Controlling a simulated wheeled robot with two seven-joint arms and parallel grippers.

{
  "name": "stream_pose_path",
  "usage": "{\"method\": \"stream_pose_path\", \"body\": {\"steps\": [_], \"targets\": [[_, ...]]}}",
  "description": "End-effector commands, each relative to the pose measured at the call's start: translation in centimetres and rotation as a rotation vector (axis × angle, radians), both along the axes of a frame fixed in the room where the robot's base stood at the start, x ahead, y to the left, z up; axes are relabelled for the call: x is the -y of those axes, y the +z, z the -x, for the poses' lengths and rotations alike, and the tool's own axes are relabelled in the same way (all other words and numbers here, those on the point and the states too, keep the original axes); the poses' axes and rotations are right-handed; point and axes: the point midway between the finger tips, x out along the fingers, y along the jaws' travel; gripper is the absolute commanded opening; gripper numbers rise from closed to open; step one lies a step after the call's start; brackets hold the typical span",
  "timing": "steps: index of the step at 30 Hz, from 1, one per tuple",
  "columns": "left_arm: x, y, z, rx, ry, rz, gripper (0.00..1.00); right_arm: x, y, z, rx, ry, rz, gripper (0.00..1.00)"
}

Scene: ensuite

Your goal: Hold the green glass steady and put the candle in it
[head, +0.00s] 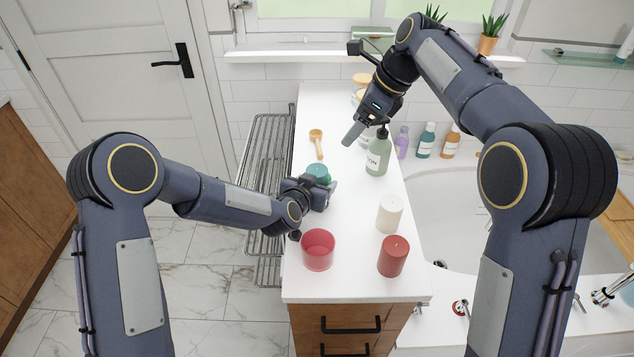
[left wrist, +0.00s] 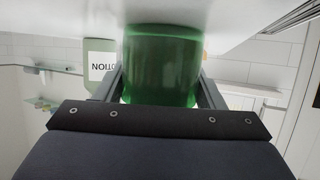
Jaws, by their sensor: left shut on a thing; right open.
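The green glass (head: 318,171) stands on the white counter, partly hidden by my left gripper (head: 320,186) in the head view. In the left wrist view the green glass (left wrist: 162,62) sits between the two fingers, and my left gripper is shut on it. A cream candle (head: 389,214) and a red candle (head: 393,256) stand upright at the counter's right side, apart from both grippers. My right gripper (head: 362,126) is open and empty, above the far part of the counter beside the lotion bottle.
A red glass (head: 318,250) stands near the counter's front left. The lotion bottle (head: 378,152) stands close to my right gripper; it also shows in the left wrist view (left wrist: 101,68). A wooden brush or scoop (head: 317,143) lies behind the green glass. Several small bottles line the bathtub edge.

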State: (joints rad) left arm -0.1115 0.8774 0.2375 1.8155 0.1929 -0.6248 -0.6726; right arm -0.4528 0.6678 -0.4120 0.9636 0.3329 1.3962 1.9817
Motion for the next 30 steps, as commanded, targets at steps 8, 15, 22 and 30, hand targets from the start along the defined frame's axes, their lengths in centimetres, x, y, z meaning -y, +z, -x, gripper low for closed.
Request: {"method": "stream_pose_path", "body": {"steps": [8, 15, 22, 30], "targets": [[0.0, 0.0, 0.0, 0.000, -0.001, 0.000, 0.38, 0.1, 0.2, 0.0, 0.001, 0.000, 0.000, 0.75], [0.0, 0.0, 0.0, 0.000, 0.000, 0.000, 0.88, 0.1, 0.2, 0.0, 0.001, 0.000, 0.000, 0.75], [0.0, 0.0, 0.0, 0.000, 0.000, 0.000, 0.88, 0.1, 0.1, 0.0, 0.001, 0.000, 0.000, 0.75], [-1.1, 1.3, 2.7, 0.000, 0.000, -0.001, 0.88, 0.1, 0.2, 0.0, 0.001, 0.000, 0.000, 0.75]]}}
